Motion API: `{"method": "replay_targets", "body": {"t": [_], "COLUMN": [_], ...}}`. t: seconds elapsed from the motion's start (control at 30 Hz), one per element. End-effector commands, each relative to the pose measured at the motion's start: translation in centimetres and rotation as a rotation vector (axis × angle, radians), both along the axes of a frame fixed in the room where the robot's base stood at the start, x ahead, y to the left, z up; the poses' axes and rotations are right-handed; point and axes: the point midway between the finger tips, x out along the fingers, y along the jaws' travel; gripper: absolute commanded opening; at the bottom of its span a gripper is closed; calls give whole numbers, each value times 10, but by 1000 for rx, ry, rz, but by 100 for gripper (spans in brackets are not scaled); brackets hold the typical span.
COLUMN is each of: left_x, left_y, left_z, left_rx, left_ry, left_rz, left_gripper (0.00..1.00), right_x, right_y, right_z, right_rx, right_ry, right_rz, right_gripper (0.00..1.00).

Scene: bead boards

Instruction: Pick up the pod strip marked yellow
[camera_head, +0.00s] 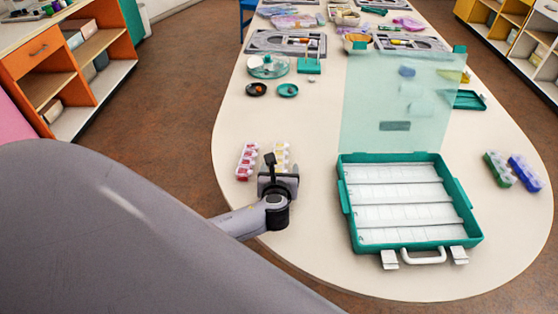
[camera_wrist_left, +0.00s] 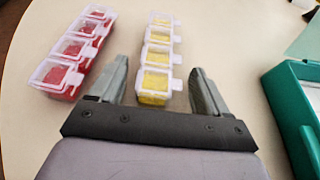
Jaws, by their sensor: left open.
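The yellow pod strip (camera_wrist_left: 157,57) has clear lidded compartments with yellow contents and lies on the table. In the left wrist view its near end lies between the two open fingers of my left gripper (camera_wrist_left: 160,90), with a gap on each side. In the head view the yellow strip (camera_head: 281,154) is partly hidden behind my left gripper (camera_head: 279,170). The red pod strip (camera_wrist_left: 74,54) lies to the left of the yellow one; it also shows in the head view (camera_head: 246,162). My right gripper is not in view.
An open teal case (camera_head: 344,199) with white rows inside and a raised clear lid stands to the right. Green (camera_head: 499,168) and blue (camera_head: 524,173) pod strips lie at the far right. Small dark dishes (camera_head: 257,89) and grey boards (camera_head: 258,42) are farther back.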

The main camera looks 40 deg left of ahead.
Motion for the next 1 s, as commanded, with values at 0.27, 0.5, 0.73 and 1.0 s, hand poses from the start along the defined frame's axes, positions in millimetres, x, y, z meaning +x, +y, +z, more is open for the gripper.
{"method": "replay_targets", "body": {"t": [0.27, 0.5, 0.73, 1.0], "left_x": [0, 0, 0, 1], "left_y": [0, 0, 0, 0], "left_z": [0, 1, 8, 57], "left_rx": [-1, -1, -1, -1], "left_ry": [0, 0, -2, -7], "left_rz": [0, 0, -1, 0], "left_gripper": [31, 16, 16, 16], "right_x": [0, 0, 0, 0], "right_y": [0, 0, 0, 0], "right_z": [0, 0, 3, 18], "right_rx": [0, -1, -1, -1], "right_ry": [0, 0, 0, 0], "right_rz": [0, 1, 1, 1], "right_gripper": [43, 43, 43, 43]}}
